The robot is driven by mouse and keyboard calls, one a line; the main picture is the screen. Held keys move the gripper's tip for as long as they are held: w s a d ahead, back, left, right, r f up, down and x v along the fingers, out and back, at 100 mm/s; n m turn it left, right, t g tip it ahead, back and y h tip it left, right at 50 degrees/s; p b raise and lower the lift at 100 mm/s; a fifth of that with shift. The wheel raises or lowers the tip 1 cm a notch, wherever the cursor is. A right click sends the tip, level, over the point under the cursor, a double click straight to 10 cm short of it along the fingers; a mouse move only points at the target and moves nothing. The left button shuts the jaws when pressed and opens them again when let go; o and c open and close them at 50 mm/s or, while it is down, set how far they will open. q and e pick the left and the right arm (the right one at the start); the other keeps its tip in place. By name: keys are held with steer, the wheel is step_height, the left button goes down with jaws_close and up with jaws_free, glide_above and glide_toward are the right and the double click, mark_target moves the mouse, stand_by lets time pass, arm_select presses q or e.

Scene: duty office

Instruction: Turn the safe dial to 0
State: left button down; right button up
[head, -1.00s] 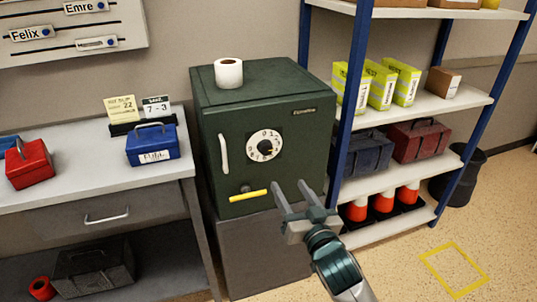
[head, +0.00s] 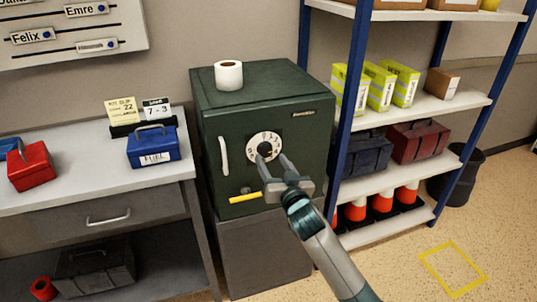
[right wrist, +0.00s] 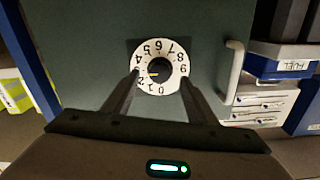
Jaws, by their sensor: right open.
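The dark green safe (head: 270,95) stands on a grey cabinet, its door shut. Its round white dial (head: 254,145) has black numerals around a dark central knob. In the right wrist view the dial (right wrist: 159,52) looks turned over, and a small yellow mark on the knob (right wrist: 158,67) points left, near the 2 and 3. My right gripper (head: 272,157) is open in front of the dial. In the wrist view its fingertips (right wrist: 160,78) lie on either side of the knob, over the dial face; I cannot tell whether they touch it. My left gripper is out of view.
A pale vertical handle (head: 224,154) and a yellow lever (head: 245,197) are on the safe door. A paper roll (head: 228,75) stands on top. A blue-post shelf (head: 345,120) is close on the right. A desk (head: 90,190) with cash boxes is on the left.

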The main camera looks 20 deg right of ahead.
mark_target(267, 153)
steer(key=shift+w, duration=1.9)
steer(key=c, duration=1.1)
